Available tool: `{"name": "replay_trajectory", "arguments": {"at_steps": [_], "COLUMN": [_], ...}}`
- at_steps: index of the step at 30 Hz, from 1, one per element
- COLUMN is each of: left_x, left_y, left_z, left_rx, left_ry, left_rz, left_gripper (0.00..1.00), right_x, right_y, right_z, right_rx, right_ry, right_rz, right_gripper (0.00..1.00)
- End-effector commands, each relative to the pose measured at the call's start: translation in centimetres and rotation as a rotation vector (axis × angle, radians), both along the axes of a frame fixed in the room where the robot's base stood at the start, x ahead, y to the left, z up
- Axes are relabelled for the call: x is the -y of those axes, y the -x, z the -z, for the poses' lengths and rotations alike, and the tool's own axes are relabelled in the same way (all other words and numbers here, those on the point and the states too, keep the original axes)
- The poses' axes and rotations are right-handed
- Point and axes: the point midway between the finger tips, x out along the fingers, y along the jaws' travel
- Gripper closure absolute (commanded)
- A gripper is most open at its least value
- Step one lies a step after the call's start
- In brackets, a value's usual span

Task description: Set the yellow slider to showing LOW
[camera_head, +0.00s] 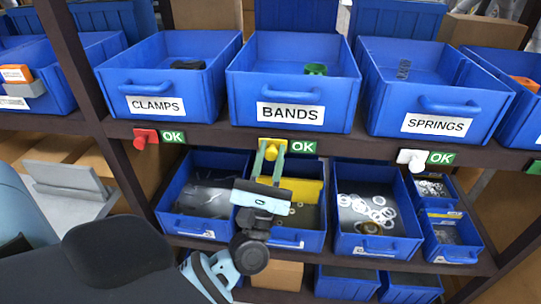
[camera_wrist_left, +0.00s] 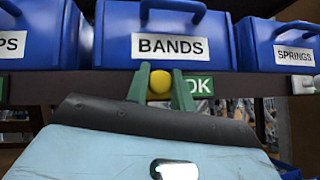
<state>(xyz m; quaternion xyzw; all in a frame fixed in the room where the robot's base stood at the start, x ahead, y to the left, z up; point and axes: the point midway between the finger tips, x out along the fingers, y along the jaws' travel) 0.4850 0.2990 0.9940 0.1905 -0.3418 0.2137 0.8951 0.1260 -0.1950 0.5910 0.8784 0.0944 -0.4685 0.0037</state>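The yellow slider (camera_head: 270,145) sits on the shelf's front edge below the BANDS bin. A green label reading OK (camera_head: 302,147) shows just right of it. My left gripper (camera_head: 273,149) reaches up to the slider, its green fingers on either side of the yellow knob. In the left wrist view the round yellow knob (camera_wrist_left: 159,82) lies between the fingertips, with no clear gap at either side. I cannot tell whether the fingers press on it. The OK label (camera_wrist_left: 198,86) is partly behind the right finger there. My right gripper is not in view.
A red slider (camera_head: 146,138) and a white slider (camera_head: 411,160) share the shelf edge, each beside an OK label. Blue bins marked CLAMPS (camera_head: 157,105), BANDS (camera_head: 290,112) and SPRINGS (camera_head: 436,124) stand above. Open bins with small parts stand below, behind my left gripper.

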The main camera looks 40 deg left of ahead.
Motion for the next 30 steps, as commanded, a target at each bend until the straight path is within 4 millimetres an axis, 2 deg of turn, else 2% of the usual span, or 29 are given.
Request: {"name": "replay_trajectory", "arguments": {"at_steps": [1,3,11,21,30], "left_x": [0.0,0.0,0.3,5.1,5.8], "left_y": [0.0,0.0,-0.2,-3.1,-3.5], "left_z": [0.0,0.0,0.1,0.2,0.0], "left_rx": [0.0,0.0,0.001,0.0,-0.001], "left_ry": [0.0,0.0,0.002,0.002,-0.003], "left_rz": [0.0,0.0,0.001,0.0,0.003], "left_gripper": [0.9,0.99,1.0,1.0,1.0], "right_x": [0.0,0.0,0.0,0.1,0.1], "right_y": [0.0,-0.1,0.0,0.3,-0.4], "right_z": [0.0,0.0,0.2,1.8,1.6], "right_rx": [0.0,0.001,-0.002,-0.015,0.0], "right_ry": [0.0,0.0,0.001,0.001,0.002], "right_rz": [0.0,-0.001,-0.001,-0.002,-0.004], "right_gripper": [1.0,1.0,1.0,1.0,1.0]}}
